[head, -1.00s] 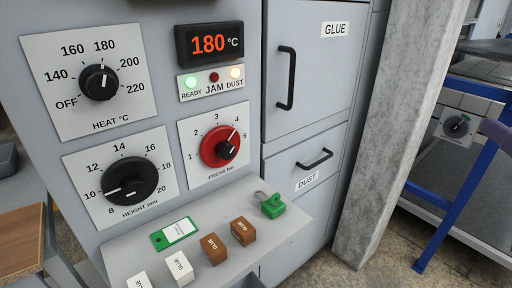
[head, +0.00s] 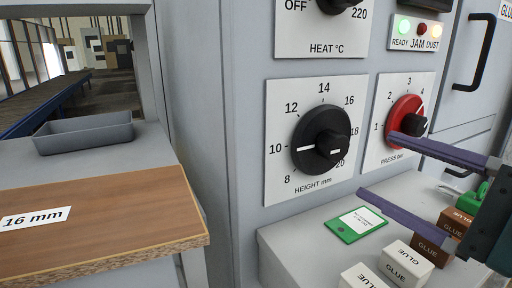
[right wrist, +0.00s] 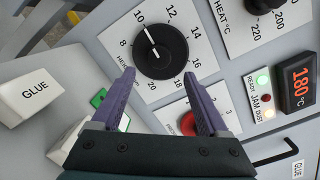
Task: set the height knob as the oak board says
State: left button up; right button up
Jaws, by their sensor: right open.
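The oak board (head: 110,225) lies at the left of the head view, with a white label (head: 36,218) reading 16 mm. The black height knob (head: 322,135) is on its white dial plate, its white pointer line at 10. The knob also shows in the right wrist view (right wrist: 160,50), pointer at 10. My right gripper (head: 377,165) is open and empty, its purple fingers reaching in from the right, below and right of the knob. In the right wrist view the knob lies just beyond and between the open fingertips (right wrist: 159,73). My left gripper is out of view.
The red pressure knob (head: 405,118) is close to the upper finger. A shelf (head: 290,240) below holds a green tag (head: 356,224), white and brown glue blocks (head: 408,266) and a green padlock. A grey tray (head: 84,134) sits behind the board.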

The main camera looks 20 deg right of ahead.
aim_at(342, 150)
jog(key=shift+w+a+p, duration=0.15)
jog(key=shift+w+a, duration=0.05)
jog(key=shift+w, duration=0.8)
jog(key=shift+w+a+p, duration=0.15)
jog(key=shift+w+a, duration=0.1)
jog(key=shift+w, duration=0.8)
jog(key=shift+w+a+p, duration=0.15)
jog(key=shift+w+a, duration=0.05)
jog(key=shift+w, duration=0.8)
grip_shut()
